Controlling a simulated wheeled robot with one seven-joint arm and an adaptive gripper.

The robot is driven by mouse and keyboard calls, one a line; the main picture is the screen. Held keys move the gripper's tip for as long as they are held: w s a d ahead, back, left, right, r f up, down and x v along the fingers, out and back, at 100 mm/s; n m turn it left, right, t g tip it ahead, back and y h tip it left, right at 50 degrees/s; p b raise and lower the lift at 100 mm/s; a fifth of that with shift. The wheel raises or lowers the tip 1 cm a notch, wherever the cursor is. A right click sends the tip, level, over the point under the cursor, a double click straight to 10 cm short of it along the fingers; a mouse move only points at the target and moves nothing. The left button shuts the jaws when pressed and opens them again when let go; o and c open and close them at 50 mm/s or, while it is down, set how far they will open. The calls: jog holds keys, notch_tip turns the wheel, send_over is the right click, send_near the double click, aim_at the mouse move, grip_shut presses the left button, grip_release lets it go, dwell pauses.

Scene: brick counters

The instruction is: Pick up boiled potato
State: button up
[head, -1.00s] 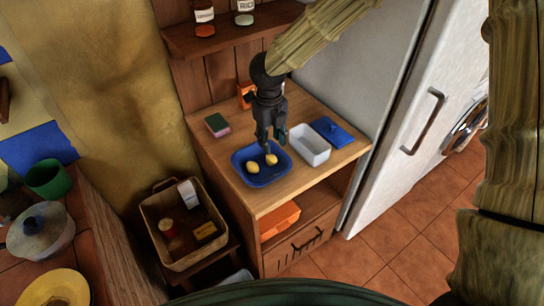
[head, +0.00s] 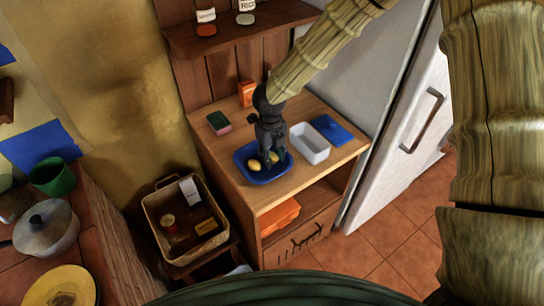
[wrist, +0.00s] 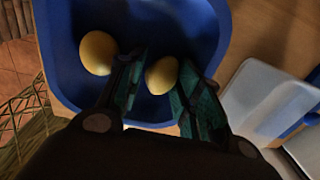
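Two yellow boiled potatoes lie in a blue tray (head: 262,180) on the wooden counter. In the wrist view one potato (wrist: 161,75) sits between the tips of my gripper (wrist: 158,88), with a finger on each side. The other potato (wrist: 98,52) lies to the left, outside the left finger. In the head view my gripper (head: 271,158) points down into the tray, and the left potato (head: 254,165) shows beside it. The fingers are apart; I cannot tell whether they touch the potato. The blue tray wall (wrist: 60,60) shows around both potatoes.
A white container (head: 310,144) and a blue lid (head: 333,130) stand right of the tray. A sponge (head: 218,122) lies behind left, and an orange box (head: 246,93) stands at the back. A shelf with jars is above. The fridge (head: 400,140) bounds the right side.

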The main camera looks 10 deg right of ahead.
aim_at(273, 157)
jog(key=c, duration=0.6)
jog(key=shift+c, duration=0.2)
jog(key=shift+w+r, duration=0.1)
jog(key=shift+r, duration=0.45)
jog(key=shift+s+r+b, duration=0.25)
jog(key=shift+r+b, duration=0.15)
jog(key=shift+r, duration=0.2)
jog(key=shift+s+r+b, duration=0.25)
jog(key=shift+r+b, duration=0.15)
jog(key=shift+r, duration=0.15)
jog(key=s+a+b, duration=0.1)
jog(key=s+b, duration=0.1)
jog(key=s, duration=0.5)
jog(key=s+a+r+b, duration=0.1)
jog(key=s, duration=0.7)
jog(key=shift+a+r+b, duration=0.3)
jog(key=shift+a+b, duration=0.05)
jog(key=shift+a, duration=0.05)
